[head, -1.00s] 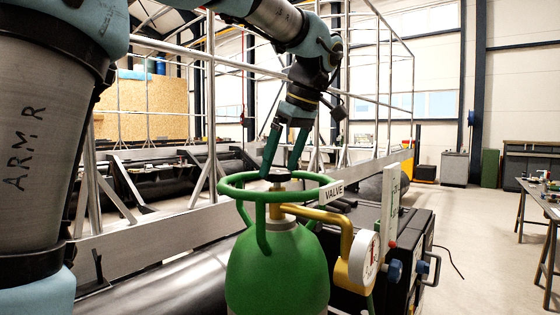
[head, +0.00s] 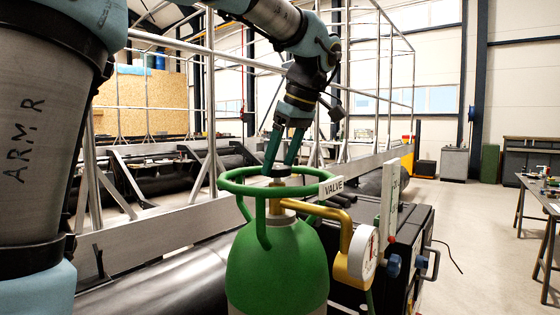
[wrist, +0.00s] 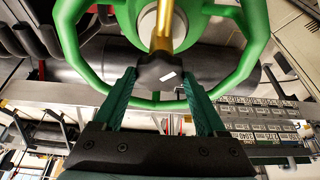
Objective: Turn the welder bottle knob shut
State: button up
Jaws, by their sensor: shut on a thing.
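The green welder bottle (head: 277,270) stands upright in the head view, with a green ring guard around its top. The dark valve knob (head: 281,172) sits at the top centre inside the ring. In the wrist view the knob (wrist: 157,69) is a black lobed piece with a white mark, in front of the brass valve stem (wrist: 162,30). My gripper (head: 280,167) reaches down from above to the knob. Its two green fingers lie on either side of the knob in the wrist view (wrist: 158,82), shut on it. Part of the knob is hidden by the fingers in the head view.
The green ring guard (wrist: 258,50) surrounds the fingertips closely. A black case (head: 407,240) stands right of the bottle. Open floor lies further right.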

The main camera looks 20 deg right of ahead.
jog(key=shift+c, duration=1.2)
